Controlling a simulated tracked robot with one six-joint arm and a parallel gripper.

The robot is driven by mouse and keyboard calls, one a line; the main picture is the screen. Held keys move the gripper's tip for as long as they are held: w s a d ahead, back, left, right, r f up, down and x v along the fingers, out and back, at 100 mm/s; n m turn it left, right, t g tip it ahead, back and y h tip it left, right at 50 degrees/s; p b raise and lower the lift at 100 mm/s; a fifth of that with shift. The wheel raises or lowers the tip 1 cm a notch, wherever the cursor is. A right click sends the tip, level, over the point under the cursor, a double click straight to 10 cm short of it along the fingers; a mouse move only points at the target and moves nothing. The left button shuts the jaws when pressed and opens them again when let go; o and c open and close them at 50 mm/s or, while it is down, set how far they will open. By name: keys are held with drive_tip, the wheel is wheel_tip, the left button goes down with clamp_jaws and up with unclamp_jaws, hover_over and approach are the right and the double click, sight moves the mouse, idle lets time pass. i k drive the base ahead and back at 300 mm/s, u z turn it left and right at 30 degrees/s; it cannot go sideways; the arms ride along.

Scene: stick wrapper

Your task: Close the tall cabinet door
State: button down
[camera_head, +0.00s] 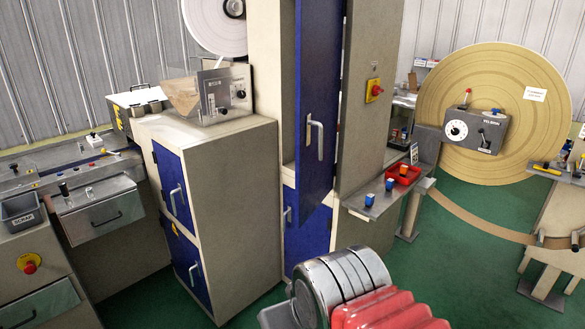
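The tall cabinet door (325,85) is a narrow blue panel at the top centre of the head view, its top cut off by the frame. It stands open, swung out from the beige cabinet (265,75). A pale vertical handle (318,138) sits on its face near the left, free edge. A strip of the cabinet's opening shows left of the door. My gripper cannot be made out. Silver rings and red ribbed parts, apparently of my arm, show at the bottom centre, apart from the door.
A lower blue door (308,238) is below the tall door. A shorter beige cabinet (225,205) stands at left, and a shelf with a red bin (403,174) juts out at right. A large tan roll (450,95) stands behind. Green floor (440,270) is clear at lower right.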

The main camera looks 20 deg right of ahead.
sight(319, 24)
drive_tip(key=u, duration=0.1)
drive_tip(key=i, duration=1)
